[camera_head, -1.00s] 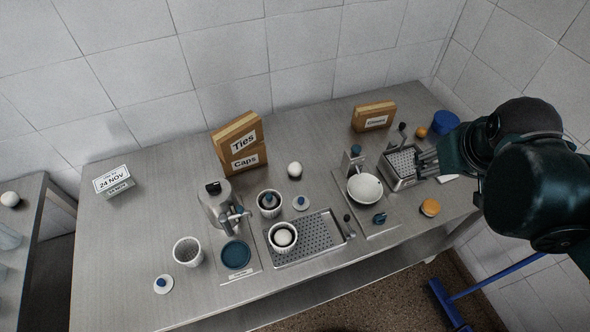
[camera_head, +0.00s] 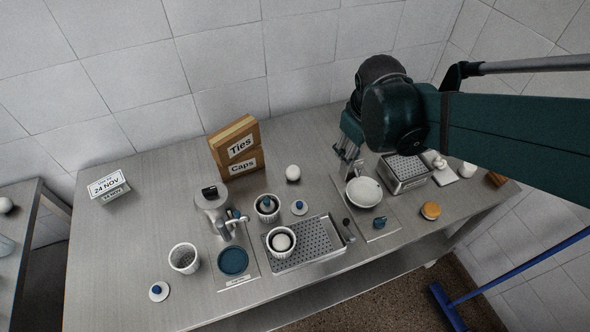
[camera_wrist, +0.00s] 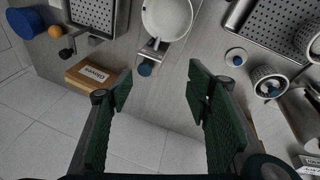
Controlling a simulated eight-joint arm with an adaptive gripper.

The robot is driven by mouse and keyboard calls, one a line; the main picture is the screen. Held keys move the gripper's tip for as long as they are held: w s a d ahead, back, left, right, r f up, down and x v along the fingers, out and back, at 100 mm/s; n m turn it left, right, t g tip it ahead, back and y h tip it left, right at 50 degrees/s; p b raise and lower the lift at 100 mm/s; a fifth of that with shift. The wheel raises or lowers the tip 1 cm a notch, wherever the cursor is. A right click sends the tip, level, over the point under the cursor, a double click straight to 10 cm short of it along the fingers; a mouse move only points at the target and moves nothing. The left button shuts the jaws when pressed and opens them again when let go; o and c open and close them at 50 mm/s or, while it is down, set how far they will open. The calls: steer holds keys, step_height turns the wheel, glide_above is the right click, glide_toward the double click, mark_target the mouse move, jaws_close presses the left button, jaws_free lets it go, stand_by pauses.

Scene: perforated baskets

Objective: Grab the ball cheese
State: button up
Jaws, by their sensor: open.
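A white ball (camera_head: 293,173) sits on the bare steel table in front of the labelled box in the head view. A second white ball (camera_head: 282,241) is in a white perforated cup (camera_head: 269,252) at the tray. A third pale ball (camera_head: 5,205) is on the side table at far left. I cannot tell which one is the ball cheese. My gripper (camera_head: 348,157) is open and empty, to the right of the lone ball and behind the white bowl.
The white bowl (camera_head: 364,191) stands close in front of my gripper. A wooden box (camera_head: 236,147) stands behind the lone ball. A small lid (camera_head: 299,207) and a perforated tray (camera_head: 310,243) are nearer the front.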

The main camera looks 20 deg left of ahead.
mark_target(293, 170)
steer(key=a+f+n, duration=0.1)
steer(key=a+f, duration=0.2)
steer(key=a, duration=0.3)
steer(key=s+a+f+n, duration=0.1)
steer(key=a+f+n, duration=0.1)
steer(key=a+f, duration=0.2)
steer(key=s+a+f+n+g+b, duration=0.1)
steer(key=a+f+n, duration=0.1)
steer(key=a+f, duration=0.2)
steer(key=shift+s+a+f+h, duration=0.1)
steer(key=shift+a+h, duration=0.1)
steer(key=shift+a, duration=0.75)
steer(key=shift+a+f+h, duration=0.1)
steer(key=shift+a+h, duration=0.1)
steer(key=shift+a, duration=0.75)
steer(key=shift+s+a+f+n, duration=0.2)
steer(key=shift+a+f+n, duration=0.15)
steer(key=shift+a+n, duration=0.1)
steer(key=shift+b+x, duration=0.3)
steer(key=shift+x, duration=1)
steer(key=shift+b+x, duration=0.45)
steer(key=shift+x, duration=2.15)
steer(key=shift+s+a, duration=0.1)
steer(key=c, duration=1)
